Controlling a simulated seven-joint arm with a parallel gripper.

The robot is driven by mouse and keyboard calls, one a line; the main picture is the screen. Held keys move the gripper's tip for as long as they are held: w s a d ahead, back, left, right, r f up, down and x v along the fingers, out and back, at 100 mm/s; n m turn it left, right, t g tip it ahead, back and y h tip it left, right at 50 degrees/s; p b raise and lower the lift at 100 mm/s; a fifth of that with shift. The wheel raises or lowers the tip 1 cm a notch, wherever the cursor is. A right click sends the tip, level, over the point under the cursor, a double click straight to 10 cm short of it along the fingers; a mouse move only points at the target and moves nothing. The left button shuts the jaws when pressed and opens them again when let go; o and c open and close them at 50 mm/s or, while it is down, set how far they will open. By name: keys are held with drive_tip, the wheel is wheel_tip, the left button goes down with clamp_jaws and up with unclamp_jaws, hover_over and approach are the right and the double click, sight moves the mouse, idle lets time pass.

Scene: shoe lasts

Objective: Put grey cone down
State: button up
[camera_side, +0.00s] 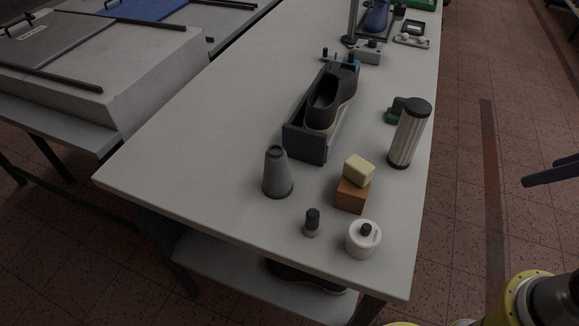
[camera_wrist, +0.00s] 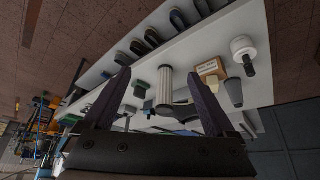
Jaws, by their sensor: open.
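The grey cone (camera_side: 277,173) stands upright on the light tabletop, wide end down, left of the blocks in the side view. It also shows in the wrist view (camera_wrist: 234,93), beyond my right-hand finger. My gripper (camera_wrist: 158,72) is open, with two dark fingers spread wide and nothing between them. Only a dark finger part of it shows at the right edge of the side view, off the table and well apart from the cone.
Near the cone are a yellow block (camera_side: 359,170) on a brown block (camera_side: 351,195), a small dark-capped bottle (camera_side: 312,223), a white jar (camera_side: 363,239) and a ribbed cylinder (camera_side: 409,134). A dark shoe (camera_side: 331,100) sits in a tray (camera_side: 305,145). The table's left front is clear.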

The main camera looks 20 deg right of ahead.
wheel_tip(320, 180, up, 5)
drive_tip(key=w+d+n+h, duration=0.2)
drive_tip(key=w+n+h, duration=0.4)
drive_tip(key=w+n, duration=0.55)
drive_tip(key=w+a+r+n+t+h, duration=0.2)
drive_tip(key=w+a+n+t, duration=0.4)
drive_tip(key=w+a+n, duration=0.7)
drive_tip(key=w+a+f+n+t+y, duration=0.1)
drive_tip(key=a+f+n+t+y, duration=0.3)
drive_tip(key=a, duration=0.8)
drive_tip(key=a+n+t+y, duration=0.2)
drive_tip(key=a+n, duration=0.5)
drive_tip(key=a, duration=0.5)
approach(274, 149)
drive_tip(key=shift+m, duration=0.45)
drive_tip(key=w, duration=0.4)
drive_tip(key=shift+w+d+f, duration=0.1)
drive_tip(key=shift+d+f, duration=0.05)
drive_tip(key=shift+d, duration=0.05)
drive_tip(key=shift+w+f, duration=0.15)
drive_tip(key=shift+w, duration=0.15)
drive_tip(key=w, duration=0.4)
drive_tip(key=w+d, duration=0.1)
drive_tip(key=w, duration=0.1)
drive_tip(key=shift+w, duration=0.4)
